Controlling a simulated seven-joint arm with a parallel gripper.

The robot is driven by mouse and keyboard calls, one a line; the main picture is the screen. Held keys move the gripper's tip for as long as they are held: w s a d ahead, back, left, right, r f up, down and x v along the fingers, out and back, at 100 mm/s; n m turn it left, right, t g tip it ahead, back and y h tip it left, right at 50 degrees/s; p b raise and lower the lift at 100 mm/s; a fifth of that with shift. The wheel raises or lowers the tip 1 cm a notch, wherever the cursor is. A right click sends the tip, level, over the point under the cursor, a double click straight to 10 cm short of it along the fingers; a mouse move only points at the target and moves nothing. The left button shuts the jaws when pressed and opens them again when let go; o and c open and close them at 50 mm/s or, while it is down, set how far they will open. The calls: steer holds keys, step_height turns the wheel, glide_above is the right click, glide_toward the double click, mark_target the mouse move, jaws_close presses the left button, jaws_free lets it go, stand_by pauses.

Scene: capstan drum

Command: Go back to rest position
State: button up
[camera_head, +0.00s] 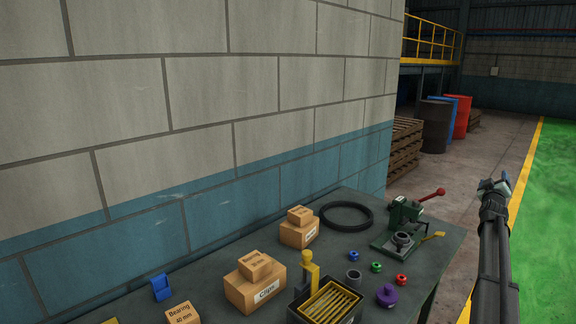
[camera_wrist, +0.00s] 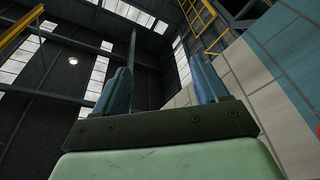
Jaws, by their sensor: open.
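My gripper (camera_head: 496,185) is at the right in the head view, raised at the top of my upright arm. It stands to the right of the workbench and apart from it. In the wrist view, my gripper (camera_wrist: 162,88) has its two blue fingers wide apart with nothing between them. That view looks up at the roof and wall. The workbench (camera_head: 225,275) runs along the wall in the lower half of the head view.
The bench holds a green press with a red handle (camera_head: 408,219), a black ring (camera_head: 346,216), cardboard boxes (camera_head: 255,285), a dark tray (camera_head: 300,312), a purple part (camera_head: 386,296) and small coloured parts. Barrels (camera_head: 436,125) and pallets (camera_head: 404,150) stand behind. Open green floor (camera_head: 550,220) lies right.

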steer(key=s+a+f+n+g+y, duration=0.1)
steer(key=s+a+f+g+y, duration=0.15)
steer(key=f, duration=1.55)
steer(key=s+a+f+n+g+y, duration=0.1)
steer(key=s+f+g, duration=0.2)
steer(key=f, duration=1.4)
steer(key=s+a+f+g+y, duration=0.1)
steer(key=s+a+f+g, duration=0.35)
steer(key=f, duration=0.85)
steer(key=s+a+f+g+y, duration=0.1)
steer(key=s+a+f+g, duration=0.1)
steer(key=s+a+f, duration=0.65)
steer(key=s+a+f+m+g+y, duration=0.1)
steer(key=s+a+f+g+y, duration=0.15)
steer(key=s+a+f, duration=0.75)
steer(key=s+a+f+m+g+y, duration=0.1)
steer(key=s+a+f+g, duration=0.35)
steer(key=s+a, duration=0.75)
steer(key=s+a+g+y, duration=0.1)
steer(key=s+a+g, duration=0.1)
steer(key=s+a, duration=0.7)
steer(key=s+a+r+m+g+y, duration=0.1)
steer(key=s+a+g, duration=0.1)
steer(key=s+a, duration=0.7)
steer(key=s, duration=0.7)
steer(key=shift+s, duration=0.35)
steer(key=shift+a, duration=0.1)
